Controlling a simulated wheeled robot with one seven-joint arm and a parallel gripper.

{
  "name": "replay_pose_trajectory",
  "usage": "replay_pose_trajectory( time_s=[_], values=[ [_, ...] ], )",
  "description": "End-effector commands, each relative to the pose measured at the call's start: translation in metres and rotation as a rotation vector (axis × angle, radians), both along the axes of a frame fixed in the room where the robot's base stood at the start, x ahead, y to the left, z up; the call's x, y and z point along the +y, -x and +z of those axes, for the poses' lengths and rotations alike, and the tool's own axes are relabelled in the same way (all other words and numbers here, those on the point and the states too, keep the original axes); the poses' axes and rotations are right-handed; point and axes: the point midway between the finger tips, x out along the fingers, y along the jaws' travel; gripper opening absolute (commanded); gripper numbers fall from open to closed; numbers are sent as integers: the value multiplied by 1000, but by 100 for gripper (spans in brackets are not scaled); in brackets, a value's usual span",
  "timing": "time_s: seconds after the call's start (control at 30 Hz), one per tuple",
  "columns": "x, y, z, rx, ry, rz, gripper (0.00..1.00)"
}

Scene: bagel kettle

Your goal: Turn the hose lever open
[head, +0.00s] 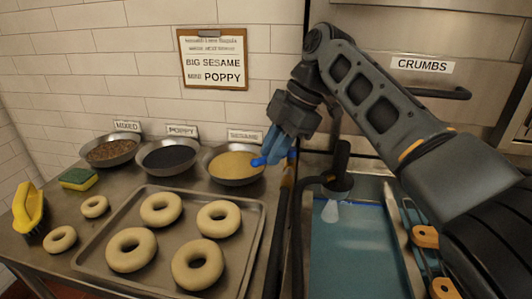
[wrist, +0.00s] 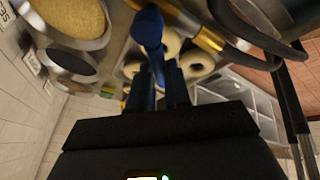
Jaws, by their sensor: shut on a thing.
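The hose lever is a deep blue handle (head: 268,159) beside the sesame bowl's right edge in the head view. It also shows in the wrist view (wrist: 148,28), at the top centre beside a brass fitting (wrist: 195,25). My gripper (head: 278,152) is shut on the lever, with its fingers (wrist: 160,82) on either side of the blue handle. The fingers hide part of the lever. A black hose nozzle (head: 341,165) points down over a basin of blue water (head: 350,250). A pale patch shows below the nozzle; I cannot tell whether it is flowing water.
A tray (head: 87,262) with several bagels lies on the left counter. Bowls of mixed (head: 110,150), poppy (head: 167,158) and sesame (head: 235,165) topping stand behind it. A sponge (head: 78,179) and yellow brush (head: 27,207) are far left. A crumbs drawer (head: 422,65) is behind my arm.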

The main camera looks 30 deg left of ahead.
Motion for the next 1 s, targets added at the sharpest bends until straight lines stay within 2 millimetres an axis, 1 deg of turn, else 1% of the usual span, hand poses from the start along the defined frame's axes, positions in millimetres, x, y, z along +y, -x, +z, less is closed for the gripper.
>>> replay_pose_trajectory(
  time_s=[0.2, 0.4, 0.6, 0.97, 1.0],
  values=[
    [-6, 0, 1, -1, 2, 127, 0],
    [-9, 1, 0, -2, 1, 201, 0],
    [-10, 1, 1, -3, 0, 230, 0],
    [-11, 1, 1, -3, 1, 232, 0],
    [-11, 1, 1, -3, 1, 232, 18]
  ],
)
